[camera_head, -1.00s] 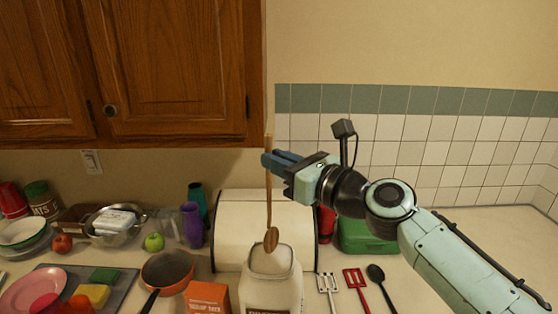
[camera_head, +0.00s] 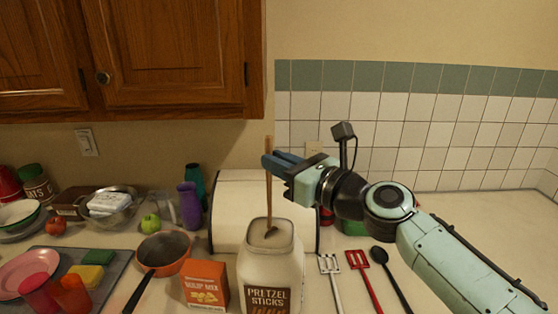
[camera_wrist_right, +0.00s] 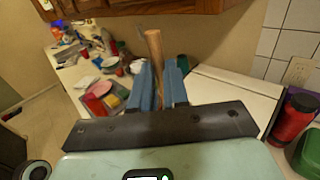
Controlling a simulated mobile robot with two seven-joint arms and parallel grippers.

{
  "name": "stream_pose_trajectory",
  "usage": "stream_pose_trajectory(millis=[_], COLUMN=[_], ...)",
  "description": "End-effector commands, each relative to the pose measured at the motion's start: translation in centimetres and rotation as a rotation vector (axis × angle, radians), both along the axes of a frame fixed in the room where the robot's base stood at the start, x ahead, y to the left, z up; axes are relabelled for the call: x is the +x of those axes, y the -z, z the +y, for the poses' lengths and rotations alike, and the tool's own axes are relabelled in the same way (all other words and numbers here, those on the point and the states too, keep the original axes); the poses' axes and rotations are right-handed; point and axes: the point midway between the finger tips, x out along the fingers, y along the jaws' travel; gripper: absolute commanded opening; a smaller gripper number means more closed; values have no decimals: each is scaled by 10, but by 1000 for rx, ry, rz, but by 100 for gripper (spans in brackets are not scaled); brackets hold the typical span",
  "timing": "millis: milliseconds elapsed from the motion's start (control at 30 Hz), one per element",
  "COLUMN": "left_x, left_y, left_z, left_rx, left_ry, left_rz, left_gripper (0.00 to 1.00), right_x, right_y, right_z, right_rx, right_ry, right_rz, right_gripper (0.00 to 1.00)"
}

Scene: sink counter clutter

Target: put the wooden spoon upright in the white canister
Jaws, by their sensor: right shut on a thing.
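My right gripper (camera_head: 270,161) is shut on the upper handle of the wooden spoon (camera_head: 268,195), which hangs upright with its bowl down. The spoon's bowl overlaps the open mouth of the white canister (camera_head: 270,268), which has a "Pretzel Sticks" label. The bowl's tip seems to be at or just inside the rim; the exact depth is hard to tell. In the right wrist view the spoon handle (camera_wrist_right: 154,50) stands between the blue fingers (camera_wrist_right: 160,85). The canister is hidden there. My left gripper is not in view.
A cream bread box (camera_head: 229,205) stands behind the canister. An orange mix box (camera_head: 205,285) and a pan (camera_head: 165,250) are to its left. A slotted turner (camera_head: 329,264), a red turner (camera_head: 358,260) and a black spoon (camera_head: 381,257) lie to its right.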

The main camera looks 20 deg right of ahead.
Motion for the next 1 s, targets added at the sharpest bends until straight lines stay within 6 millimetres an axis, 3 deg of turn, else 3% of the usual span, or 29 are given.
stream_pose_trajectory(millis=[533,1000], left_x=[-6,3], left_y=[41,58], left_z=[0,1], left_rx=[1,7], left_ry=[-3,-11], left_rz=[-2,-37], left_gripper=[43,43], right_x=[0,0], right_y=[47,70], right_z=[0,0], right_rx=[1,0], right_ry=[0,0], right_rz=[0,-1], right_gripper=[0,0])
